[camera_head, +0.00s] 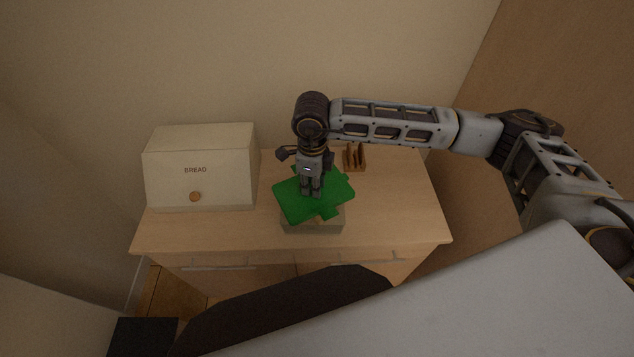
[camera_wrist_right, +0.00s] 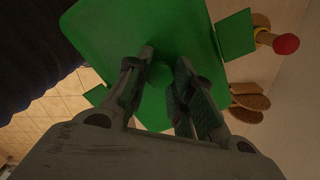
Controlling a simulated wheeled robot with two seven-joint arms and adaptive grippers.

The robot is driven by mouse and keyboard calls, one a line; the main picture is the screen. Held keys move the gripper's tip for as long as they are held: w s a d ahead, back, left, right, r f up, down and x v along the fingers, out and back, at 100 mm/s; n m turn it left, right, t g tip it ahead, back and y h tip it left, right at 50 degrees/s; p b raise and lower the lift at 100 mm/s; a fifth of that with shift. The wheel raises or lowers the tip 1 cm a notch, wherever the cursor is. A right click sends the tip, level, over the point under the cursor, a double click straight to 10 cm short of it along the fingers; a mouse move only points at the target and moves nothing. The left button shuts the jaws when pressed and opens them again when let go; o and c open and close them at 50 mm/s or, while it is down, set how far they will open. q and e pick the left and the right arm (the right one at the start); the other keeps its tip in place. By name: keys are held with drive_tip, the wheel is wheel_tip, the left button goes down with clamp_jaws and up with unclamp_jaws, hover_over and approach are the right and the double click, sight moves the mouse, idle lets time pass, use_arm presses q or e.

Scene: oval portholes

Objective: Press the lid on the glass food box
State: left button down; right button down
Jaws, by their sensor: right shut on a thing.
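The green lid (camera_head: 333,186), with flaps on its sides, is over the glass food box (camera_head: 313,227) on the wooden cabinet top. The lid is turned at an angle to the box and looks tilted, so part of the box's front shows below it. My right gripper (camera_head: 312,194) points down from above and is shut on the lid's middle knob. In the right wrist view the lid (camera_wrist_right: 110,35) fills the upper middle, with the knob between the fingertips (camera_wrist_right: 162,76). The lid hides most of the box. My left gripper is not in view.
A cream bread bin (camera_head: 225,170) stands at the left of the cabinet top (camera_head: 405,215). A toast rack with bread slices (camera_head: 354,158) stands behind the lid to the right. A red round-ended thing (camera_wrist_right: 286,44) shows in the right wrist view. The cabinet's right side is clear.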

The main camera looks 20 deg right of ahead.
drive_tip(key=shift+w, duration=0.1)
drive_tip(key=shift+a, duration=0.1)
idle(0.3)
drive_tip(key=shift+f, duration=0.15)
drive_tip(key=shift+f+b, duration=0.6)
drive_tip(key=shift+f, duration=1.3)
drive_tip(key=shift+f+b, duration=1.1)
drive_tip(key=shift+f, duration=0.05)
drive_tip(key=shift+b, duration=0.7)
idle(0.5)
drive_tip(key=shift+f+b, duration=0.15)
drive_tip(key=shift+b, duration=0.7)
idle(1.6)
